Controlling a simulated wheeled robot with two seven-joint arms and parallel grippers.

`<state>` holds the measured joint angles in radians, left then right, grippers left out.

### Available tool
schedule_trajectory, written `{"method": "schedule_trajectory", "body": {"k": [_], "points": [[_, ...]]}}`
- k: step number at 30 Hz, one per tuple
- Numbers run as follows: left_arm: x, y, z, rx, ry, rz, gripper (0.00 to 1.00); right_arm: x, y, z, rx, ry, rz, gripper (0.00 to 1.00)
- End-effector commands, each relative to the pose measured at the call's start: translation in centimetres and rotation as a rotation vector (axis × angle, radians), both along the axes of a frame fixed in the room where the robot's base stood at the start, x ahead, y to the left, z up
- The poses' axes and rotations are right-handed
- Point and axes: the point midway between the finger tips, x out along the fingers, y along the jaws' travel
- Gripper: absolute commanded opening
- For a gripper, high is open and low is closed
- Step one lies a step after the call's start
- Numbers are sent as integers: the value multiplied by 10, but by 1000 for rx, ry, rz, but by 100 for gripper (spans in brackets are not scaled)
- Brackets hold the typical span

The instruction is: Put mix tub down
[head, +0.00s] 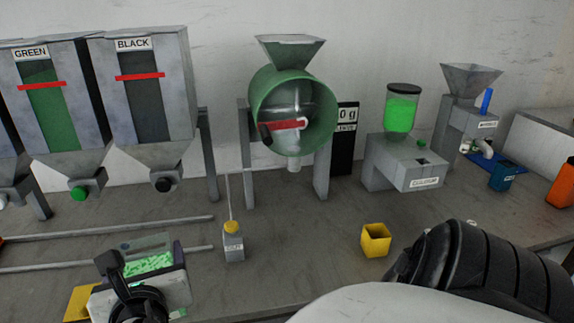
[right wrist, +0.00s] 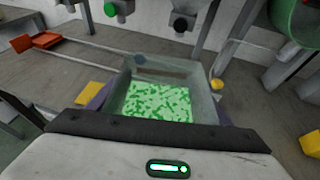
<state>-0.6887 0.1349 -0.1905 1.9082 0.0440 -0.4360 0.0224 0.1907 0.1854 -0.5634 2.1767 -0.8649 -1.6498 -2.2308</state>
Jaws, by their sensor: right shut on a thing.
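The mix tub (head: 146,246) is a clear, open-topped box with green pellets in it, at the lower left of the head view. My right gripper (head: 142,277) is shut on the tub. In the right wrist view the tub (right wrist: 204,86) sits directly in front of the gripper, its pellets spread over the floor of it. I cannot tell whether the tub's underside touches the bench. My left gripper is in neither view.
A yellow patch (head: 80,303) lies left of the tub. Two rails (head: 110,228) run behind it, and a small grey box with a yellow knob (head: 233,241) stands to its right. Hoppers (head: 146,90) line the back. A yellow cup (head: 376,240) stands farther right.

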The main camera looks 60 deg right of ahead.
Motion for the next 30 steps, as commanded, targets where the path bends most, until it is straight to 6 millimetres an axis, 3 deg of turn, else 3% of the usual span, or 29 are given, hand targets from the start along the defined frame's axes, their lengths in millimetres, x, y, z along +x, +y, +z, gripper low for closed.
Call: {"method": "schedule_trajectory", "body": {"k": [1, 4, 10, 18, 25, 30], "points": [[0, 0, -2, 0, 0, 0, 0, 21, -17, -1, -1, -4, -42, 29], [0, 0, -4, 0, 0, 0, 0, 54, -50, -7, -1, -3, -109, 29], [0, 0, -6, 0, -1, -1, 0, 89, -92, -19, 0, -3, -187, 29], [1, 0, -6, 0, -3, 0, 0, 95, -102, -26, -1, -4, -203, 29], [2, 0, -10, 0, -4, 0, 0, 94, -101, -67, -3, 1, -202, 29], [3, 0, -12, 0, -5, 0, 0, 95, -101, -83, -2, -3, -202, 29]]}}
